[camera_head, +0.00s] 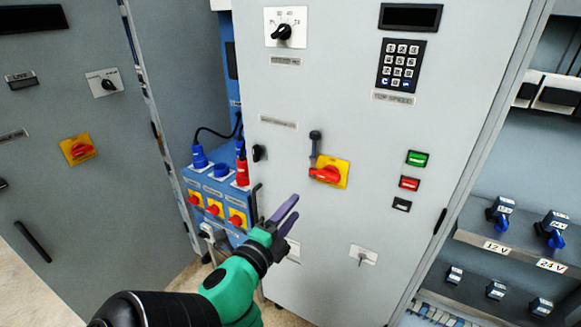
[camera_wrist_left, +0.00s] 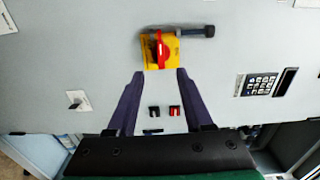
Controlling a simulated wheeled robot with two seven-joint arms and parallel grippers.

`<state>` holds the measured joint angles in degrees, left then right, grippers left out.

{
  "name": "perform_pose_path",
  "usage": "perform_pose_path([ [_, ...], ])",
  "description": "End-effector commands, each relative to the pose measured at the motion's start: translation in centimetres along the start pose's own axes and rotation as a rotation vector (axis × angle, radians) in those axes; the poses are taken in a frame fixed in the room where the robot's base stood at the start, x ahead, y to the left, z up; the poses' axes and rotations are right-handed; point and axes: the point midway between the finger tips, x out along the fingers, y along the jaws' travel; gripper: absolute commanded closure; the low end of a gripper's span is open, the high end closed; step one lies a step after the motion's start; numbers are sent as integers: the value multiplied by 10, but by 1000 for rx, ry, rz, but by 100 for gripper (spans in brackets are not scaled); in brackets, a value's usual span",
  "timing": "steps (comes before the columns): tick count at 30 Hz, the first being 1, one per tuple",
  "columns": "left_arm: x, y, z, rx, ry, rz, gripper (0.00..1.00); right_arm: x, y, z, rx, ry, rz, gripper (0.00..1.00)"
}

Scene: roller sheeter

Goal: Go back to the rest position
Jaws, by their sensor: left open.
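My left gripper (camera_head: 275,215) reaches in from the bottom of the head view, with a green wrist and dark purple fingers. It is open and empty, in front of the lower part of the grey cabinet door (camera_head: 330,245). In the left wrist view the two fingers (camera_wrist_left: 154,100) stand apart with nothing between them. A red rotary switch on a yellow plate (camera_head: 329,173) lies up and to the right of the fingertips. It also shows just beyond the fingertips in the left wrist view (camera_wrist_left: 156,50). My right gripper is out of view.
A black lever (camera_head: 315,143) stands by the yellow plate. Green (camera_head: 418,158) and red (camera_head: 409,183) buttons and a keypad (camera_head: 400,65) are to the right. A blue socket box (camera_head: 212,195) with plugs and cables is left of the gripper. Shelves with switches (camera_head: 510,230) are far right.

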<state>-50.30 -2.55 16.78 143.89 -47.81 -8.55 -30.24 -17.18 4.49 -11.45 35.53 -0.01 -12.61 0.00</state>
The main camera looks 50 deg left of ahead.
Motion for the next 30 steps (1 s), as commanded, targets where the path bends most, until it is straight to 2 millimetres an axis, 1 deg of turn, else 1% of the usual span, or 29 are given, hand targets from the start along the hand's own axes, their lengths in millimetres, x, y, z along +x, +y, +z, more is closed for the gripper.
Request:
perform_pose_path([
  [17,0,0,0,0,0,0,49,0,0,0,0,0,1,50],
  [19,2,6,0,-10,0,11,49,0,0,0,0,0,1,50],
  [20,3,14,0,-23,0,24,49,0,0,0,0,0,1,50],
  [22,8,45,0,-78,-1,81,49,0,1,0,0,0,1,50],
  [23,11,65,0,-115,-1,117,49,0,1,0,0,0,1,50],
  [24,14,97,-2,-170,-4,175,49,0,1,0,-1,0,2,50],
  [26,15,152,-6,-268,-12,277,49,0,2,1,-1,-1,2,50],
  [27,13,190,-11,-334,-21,349,49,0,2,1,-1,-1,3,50],
  [29,6,246,-20,-428,-40,458,49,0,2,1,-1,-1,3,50],
  [30,-2,283,-26,-486,-57,533,49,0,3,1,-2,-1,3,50],
])
